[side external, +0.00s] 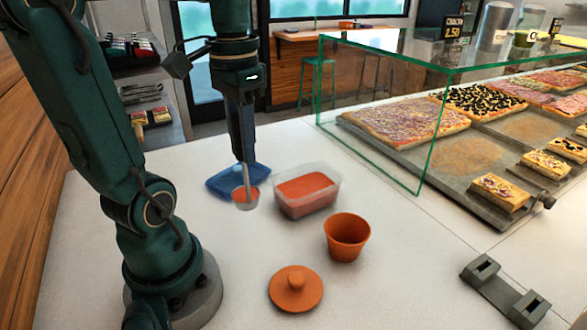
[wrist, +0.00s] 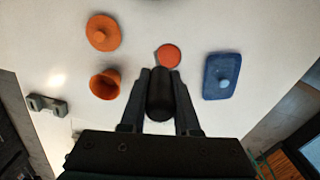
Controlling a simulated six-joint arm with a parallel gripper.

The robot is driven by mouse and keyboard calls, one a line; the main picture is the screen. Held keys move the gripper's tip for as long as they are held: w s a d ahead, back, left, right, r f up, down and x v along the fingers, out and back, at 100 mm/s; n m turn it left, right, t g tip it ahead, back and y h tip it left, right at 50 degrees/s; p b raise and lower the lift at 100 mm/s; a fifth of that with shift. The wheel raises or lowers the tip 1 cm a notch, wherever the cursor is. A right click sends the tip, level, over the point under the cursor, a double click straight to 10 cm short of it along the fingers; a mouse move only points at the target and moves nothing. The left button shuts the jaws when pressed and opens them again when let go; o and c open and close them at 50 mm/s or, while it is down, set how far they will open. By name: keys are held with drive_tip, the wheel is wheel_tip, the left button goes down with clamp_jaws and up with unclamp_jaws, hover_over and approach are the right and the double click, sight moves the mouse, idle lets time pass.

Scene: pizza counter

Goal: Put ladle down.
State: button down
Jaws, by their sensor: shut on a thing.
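My gripper (side external: 242,150) points down and is shut on the dark handle of the ladle (wrist: 160,95). The ladle hangs upright, and its metal bowl (side external: 246,198) holds red sauce. In the wrist view the bowl shows as a red disc (wrist: 168,55) beyond the fingertips (wrist: 159,90). The bowl is in front of the blue lid (side external: 225,185) and left of the clear tub of red sauce (side external: 308,197) in the side view. I cannot tell whether the bowl touches the white counter (side external: 200,240).
An orange pot (side external: 347,237) stands open at the front right, with its round orange lid (side external: 295,289) nearby. A grey slotted block (side external: 505,290) lies at the right front. A glass case (side external: 420,185) covers pizza trays on the right. The counter between these is clear.

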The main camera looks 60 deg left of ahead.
drive_tip(key=shift+n, duration=0.6)
drive_tip(key=shift+s+a+f, duration=0.15)
drive_tip(key=shift+a+f, duration=0.05)
drive_tip(key=shift+f, duration=1.05)
drive_tip(key=shift+s+a+f, duration=0.2)
drive_tip(key=shift+a+f, duration=0.05)
drive_tip(key=shift+f, duration=1)
drive_tip(key=shift+s+a+f, duration=0.15)
drive_tip(key=shift+a+f, duration=0.05)
drive_tip(key=shift+f, duration=1.15)
drive_tip(key=c, duration=0.6)
unclamp_jaws()
drive_tip(key=shift+c, duration=0.2)
